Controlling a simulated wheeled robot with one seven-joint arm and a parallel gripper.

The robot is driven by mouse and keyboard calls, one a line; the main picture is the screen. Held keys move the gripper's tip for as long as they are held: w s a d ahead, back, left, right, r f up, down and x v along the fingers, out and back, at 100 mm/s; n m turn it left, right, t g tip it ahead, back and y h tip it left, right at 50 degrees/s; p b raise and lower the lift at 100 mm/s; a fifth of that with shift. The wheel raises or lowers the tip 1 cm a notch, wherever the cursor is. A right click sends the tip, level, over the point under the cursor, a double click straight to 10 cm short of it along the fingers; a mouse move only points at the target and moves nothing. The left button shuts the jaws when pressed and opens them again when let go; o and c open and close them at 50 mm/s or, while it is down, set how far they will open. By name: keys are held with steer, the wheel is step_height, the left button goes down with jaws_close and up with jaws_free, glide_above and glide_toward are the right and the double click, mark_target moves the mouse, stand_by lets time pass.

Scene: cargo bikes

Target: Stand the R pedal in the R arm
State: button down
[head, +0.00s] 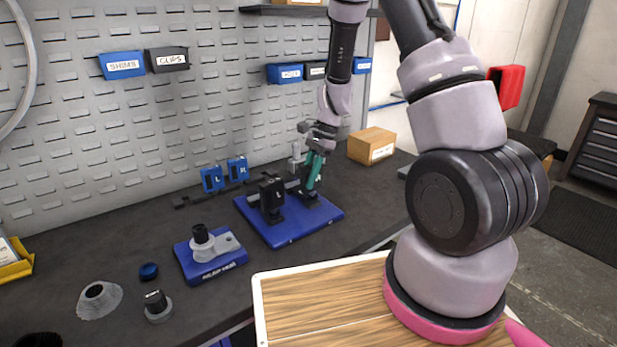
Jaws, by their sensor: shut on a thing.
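My gripper (313,172), with teal fingers, points down over the right part of a blue board (281,233) on the dark bench. It is shut on a dark piece, taken as the R pedal, which is mostly hidden behind the fingers; its lettering cannot be read. A dark mount (310,198), which looks like the R arm, is just below the fingertips. I cannot tell whether the held piece touches or sits in it. To the left on the same board, a black pedal marked L (271,192) stands upright in a dark mount.
Two blue labelled pieces (212,179) stand on a dark rail behind the board. A blue stand (212,262) with a grey part is to the left. A cardboard box (371,146) is behind right.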

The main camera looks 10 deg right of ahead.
steer(key=shift+f, duration=0.45)
stand_by(0.4)
steer(key=c, duration=0.6)
jaws_free()
steer(key=v, duration=1)
steer(key=shift+d+r, duration=0.1)
steer(key=shift+r, duration=0.25)
steer(key=s+d+r+n+t, duration=0.15)
steer(key=s+r, duration=0.25)
steer(key=r, duration=0.5)
steer(key=s+r+n+t, duration=0.3)
steer(key=s+r, duration=0.1)
steer(key=r, duration=0.4)
steer(key=s+d+r+n+t+h, duration=0.1)
steer(key=s+r+n+t, duration=0.1)
steer(key=s+r, duration=0.2)
steer(key=s+r+n+t+h, duration=0.1)
steer(key=s+r+n+t, duration=0.1)
steer(key=s, duration=0.7)
step_height(320, 180, up, 3)
steer(key=shift+d+f+n, duration=0.15)
steer(key=shift+d+n, duration=0.25)
steer(key=shift+n, duration=0.25)
